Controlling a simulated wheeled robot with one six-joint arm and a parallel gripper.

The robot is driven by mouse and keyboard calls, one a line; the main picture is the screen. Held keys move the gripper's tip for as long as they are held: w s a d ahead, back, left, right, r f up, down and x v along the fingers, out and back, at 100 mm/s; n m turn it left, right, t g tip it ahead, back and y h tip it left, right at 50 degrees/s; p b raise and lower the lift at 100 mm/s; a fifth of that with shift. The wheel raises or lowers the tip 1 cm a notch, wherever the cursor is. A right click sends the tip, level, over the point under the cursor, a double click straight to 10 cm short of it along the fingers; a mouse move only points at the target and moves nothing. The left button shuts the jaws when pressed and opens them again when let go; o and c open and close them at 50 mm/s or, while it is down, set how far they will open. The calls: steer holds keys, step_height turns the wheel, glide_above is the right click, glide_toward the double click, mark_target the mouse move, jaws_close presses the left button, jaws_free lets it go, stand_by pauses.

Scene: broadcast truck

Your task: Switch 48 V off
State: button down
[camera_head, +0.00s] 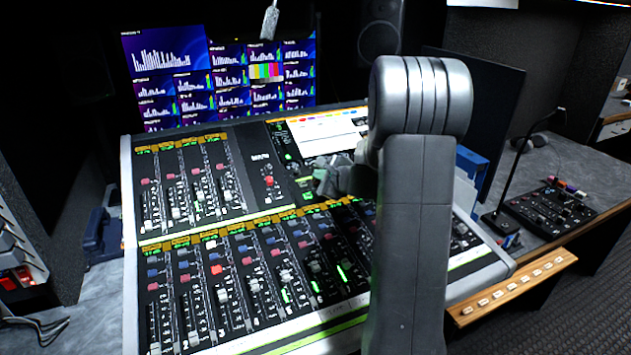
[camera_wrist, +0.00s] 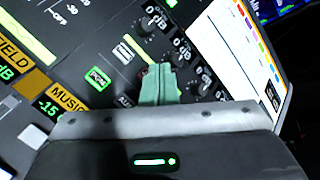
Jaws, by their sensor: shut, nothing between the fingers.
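The mixing console (camera_head: 127,205) fills the middle of the head view. My gripper (camera_head: 322,180) is over its upper middle section, partly hidden behind my arm. In the wrist view my gripper (camera_wrist: 158,70) shows two pale green fingers pressed together with nothing between them. The fingertips are close over the panel, beside a column of black knobs (camera_wrist: 172,25). A green-lit button (camera_wrist: 97,79) is left of the fingers, and a pale button (camera_wrist: 123,53) is up and left of the tips. I cannot read a 48 V label; the fingers hide part of the panel. Contact cannot be told.
A white screen (camera_wrist: 235,50) stands right of the knobs. Behind the console is a wall of monitors (camera_head: 218,85). A gooseneck microphone (camera_head: 515,170) and a small control panel (camera_head: 551,210) are on the right desk. Fader rows lie in front of my gripper.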

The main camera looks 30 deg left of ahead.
steer(key=r+p, duration=0.1)
steer(key=s+d+r, duration=0.1)
steer(key=r, duration=0.1)
steer(key=r+p, duration=0.1)
steer(key=shift+s+d+r+p, duration=0.15)
steer(key=shift+d+r+p, duration=0.1)
steer(key=shift+r+p, duration=0.1)
steer(key=shift+f, duration=0.15)
stand_by(0.5)
steer(key=shift+w+a+f+b, duration=0.15)
steer(key=shift+f+b, duration=0.1)
steer(key=shift+f, duration=0.15)
steer(key=shift+w+a+f+b, duration=0.15)
steer(key=shift+f+b, duration=0.1)
steer(key=shift+f, duration=0.1)
steer(key=p, duration=0.1)
steer(key=r+p, duration=0.1)
steer(key=p, duration=0.1)
steer(key=shift+s+d+r, duration=0.15)
steer(key=shift+s+r, duration=0.05)
steer(key=shift+r, duration=0.05)
steer(key=r, duration=0.1)
steer(key=d+r+p, duration=0.1)
steer(key=s+r+p, duration=0.1)
steer(key=shift+d+r, duration=0.2)
steer(key=shift+r, duration=0.2)
steer(key=shift+f, duration=0.1)
